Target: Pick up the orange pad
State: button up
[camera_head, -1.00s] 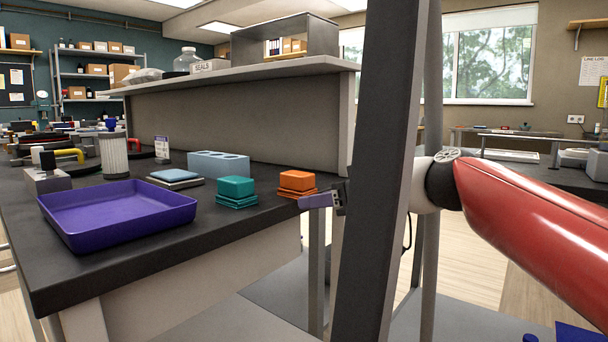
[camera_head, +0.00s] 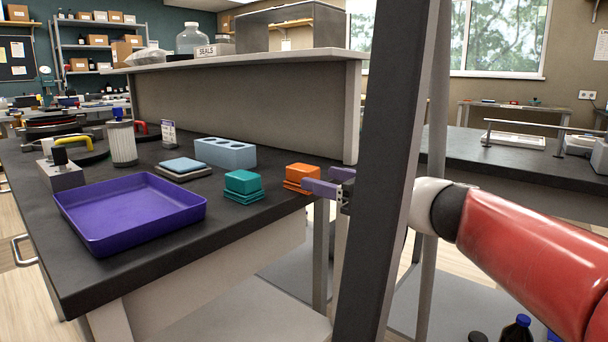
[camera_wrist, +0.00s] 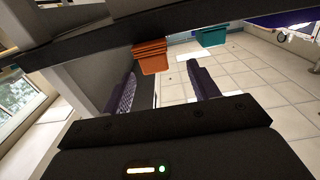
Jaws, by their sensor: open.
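The orange pad (camera_head: 303,173) sits on top of a stack of thin orange pieces near the right end of the dark bench. In the wrist view the orange stack (camera_wrist: 152,56) shows ahead of the jaws, slightly left of the middle between them. My gripper (camera_head: 322,187) is at the bench's right edge, beside the stack, with its purple fingers pointing toward it. In the wrist view my gripper (camera_wrist: 165,88) is open, with nothing between the fingers. A post hides part of my wrist in the head view.
A teal stack (camera_head: 243,185) stands just left of the orange one and also shows in the wrist view (camera_wrist: 213,36). A purple tray (camera_head: 75,217), a blue-and-grey stack (camera_head: 183,168) and a light blue block with holes (camera_head: 225,154) are farther left. A dark upright post (camera_head: 385,170) stands before my arm.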

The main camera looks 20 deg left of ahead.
aim_at(307, 167)
jog(key=p+x, duration=0.1)
jog(key=x, duration=0.2)
jog(key=r+p+x, duration=0.1)
jog(key=x, duration=0.1)
jog(key=shift+w+a+p, duration=0.25)
jog(key=shift+w+p, duration=0.1)
jog(key=shift+w, duration=0.1)
jog(key=shift+w+a, duration=0.15)
jog(key=shift+a, duration=0.35)
jog(key=c, duration=1.1)
jog(key=shift+o, duration=0.2)
